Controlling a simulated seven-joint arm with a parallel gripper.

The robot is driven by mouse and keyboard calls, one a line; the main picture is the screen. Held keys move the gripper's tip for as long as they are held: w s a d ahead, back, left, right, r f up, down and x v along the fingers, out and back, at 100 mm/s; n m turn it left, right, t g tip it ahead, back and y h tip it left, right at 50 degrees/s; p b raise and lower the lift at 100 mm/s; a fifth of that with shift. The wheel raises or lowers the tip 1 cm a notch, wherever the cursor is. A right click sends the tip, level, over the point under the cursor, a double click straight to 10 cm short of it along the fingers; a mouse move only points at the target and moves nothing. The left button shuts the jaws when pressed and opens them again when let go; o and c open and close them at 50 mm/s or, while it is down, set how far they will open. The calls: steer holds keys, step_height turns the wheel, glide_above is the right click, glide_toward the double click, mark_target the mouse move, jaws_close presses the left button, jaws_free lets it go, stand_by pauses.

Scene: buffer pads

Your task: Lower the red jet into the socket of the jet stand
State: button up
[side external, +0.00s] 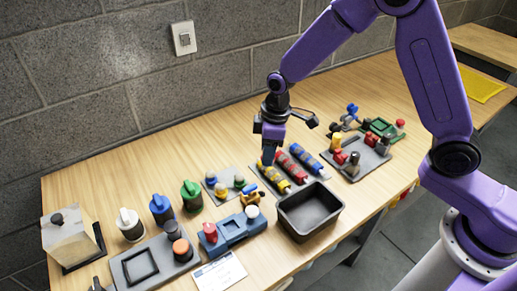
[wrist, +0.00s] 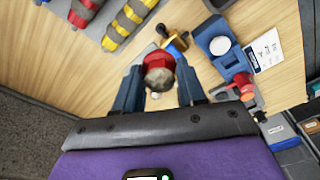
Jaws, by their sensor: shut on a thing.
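My gripper (wrist: 159,70) is shut on a red jet (wrist: 157,60) with a worn grey round end facing the wrist camera. Its two blue fingers stand on either side of it. In the side view my gripper (side external: 269,152) is above the table, near the rack of banded cylinders, and the held jet is not clear there. A blue block (side external: 233,230) with a red knob at one end and a pale disc at the other may be the jet stand. It also shows in the wrist view (wrist: 232,63), right of the held jet. I cannot make out an empty socket.
Banded yellow, red and blue cylinders (side external: 292,164) lie close beside my gripper. A small yellow-and-black item (side external: 250,197) sits by the blue block. A black bin (side external: 310,211) stands to the right. Several knobbed pieces and a grey plate (side external: 151,265) are at left.

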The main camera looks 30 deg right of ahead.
steer(key=s+a+f+n+g, duration=0.1)
steer(key=s+a+n, duration=0.2)
steer(key=a+n, duration=0.35)
steer(key=s+a+f+n, duration=0.1)
steer(key=s+a+n, duration=0.2)
steer(key=a, duration=0.6)
steer(key=shift+s+f, duration=0.2)
steer(key=shift+f, duration=2.6)
steer(key=shift+f, duration=1.15)
steer(key=o, duration=1.1)
steer(key=shift+o, duration=0.2)
steer(key=shift+r, duration=0.1)
step_height(320, 180, up, 17)
steer(key=d, duration=0.2)
steer(key=s+d+r+m, duration=0.2)
steer(key=s+d+m, duration=0.2)
steer(key=s+d, duration=0.7)
steer(key=s+d+r+m, duration=0.2)
steer(key=s+d+m, duration=0.2)
steer(key=s+d, duration=0.8)
steer(key=d, duration=0.4)
steer(key=shift+d+h, duration=0.15)
steer(key=shift+h, duration=0.25)
